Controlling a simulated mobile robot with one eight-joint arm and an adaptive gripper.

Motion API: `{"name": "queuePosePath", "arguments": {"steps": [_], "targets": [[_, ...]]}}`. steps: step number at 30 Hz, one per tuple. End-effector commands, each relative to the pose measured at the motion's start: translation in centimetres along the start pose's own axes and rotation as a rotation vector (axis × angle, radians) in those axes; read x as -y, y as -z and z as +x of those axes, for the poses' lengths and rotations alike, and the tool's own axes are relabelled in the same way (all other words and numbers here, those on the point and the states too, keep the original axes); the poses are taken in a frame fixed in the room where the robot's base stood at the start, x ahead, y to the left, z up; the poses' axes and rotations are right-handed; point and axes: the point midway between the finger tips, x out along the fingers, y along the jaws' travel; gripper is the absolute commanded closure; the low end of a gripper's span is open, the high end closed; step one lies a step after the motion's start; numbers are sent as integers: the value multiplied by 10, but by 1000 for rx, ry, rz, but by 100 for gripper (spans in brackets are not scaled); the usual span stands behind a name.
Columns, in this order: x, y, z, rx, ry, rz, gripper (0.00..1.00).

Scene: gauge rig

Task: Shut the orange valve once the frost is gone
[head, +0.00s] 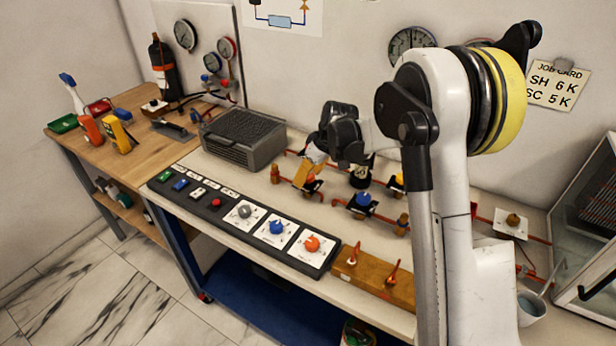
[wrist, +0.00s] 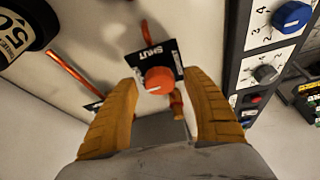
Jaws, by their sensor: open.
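The orange valve (wrist: 158,80) is a round knob with a white mark on a black plate (wrist: 152,57) lettered SHUT on its far side. The mark lies toward the left of the knob, not at the SHUT lettering. My gripper (wrist: 162,84) has its yellow fingers apart, one on each side of the valve, with gaps visible; I cannot tell how deep they reach. In the head view my gripper (head: 306,172) points down over the pipework, largely covering the valve. I cannot make out any frost on the visible pipes.
A blue-knobbed valve (head: 363,200) stands right of my gripper. The control panel (head: 183,200) along the bench front has grey, blue and orange knobs. A grey ribbed unit (head: 243,137) stands to the left.

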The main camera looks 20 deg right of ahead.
Motion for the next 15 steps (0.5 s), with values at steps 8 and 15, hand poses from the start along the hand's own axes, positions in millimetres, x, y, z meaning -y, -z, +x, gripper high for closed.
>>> {"name": "queuePosePath", "arguments": {"steps": [8,15], "targets": [[0,0,0,0,0,0,96],[0,0,0,0,0,2,96]]}}
